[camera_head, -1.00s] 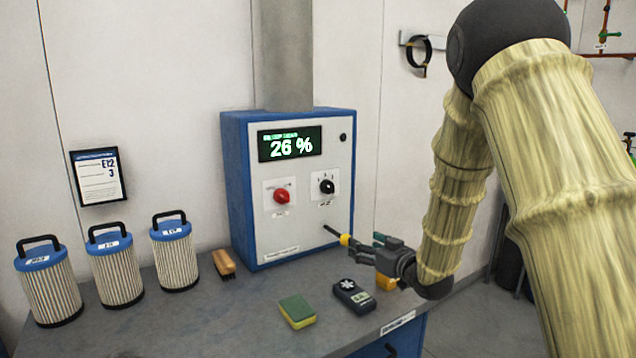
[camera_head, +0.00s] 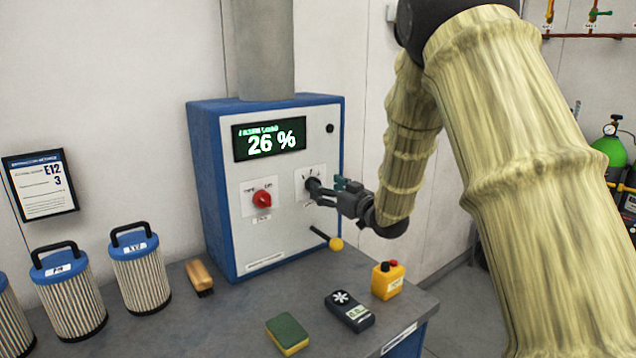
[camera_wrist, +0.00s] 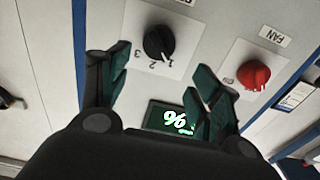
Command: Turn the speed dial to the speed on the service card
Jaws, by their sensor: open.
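The black speed dial (camera_wrist: 157,42) is on a white plate marked 1, 2 and 3 in the wrist view. Its pointer seems to face the 1. It also shows on the blue cabinet's front in the head view (camera_head: 312,184), partly covered by my gripper. My gripper (camera_head: 326,192) is at the dial, and in the wrist view (camera_wrist: 163,72) its green fingers are spread apart on either side below the dial. I cannot tell whether they touch it. The service card (camera_head: 40,186) hangs on the wall at left, with large "E12" and "3". The display (camera_head: 268,139) reads 26 %.
A red fan knob (camera_head: 262,200) sits left of the dial. A lever with a yellow ball (camera_head: 336,243) sticks out below. On the bench are a yellow button box (camera_head: 388,281), a dark meter (camera_head: 349,311), a sponge (camera_head: 287,334), a brush (camera_head: 200,277) and several filters.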

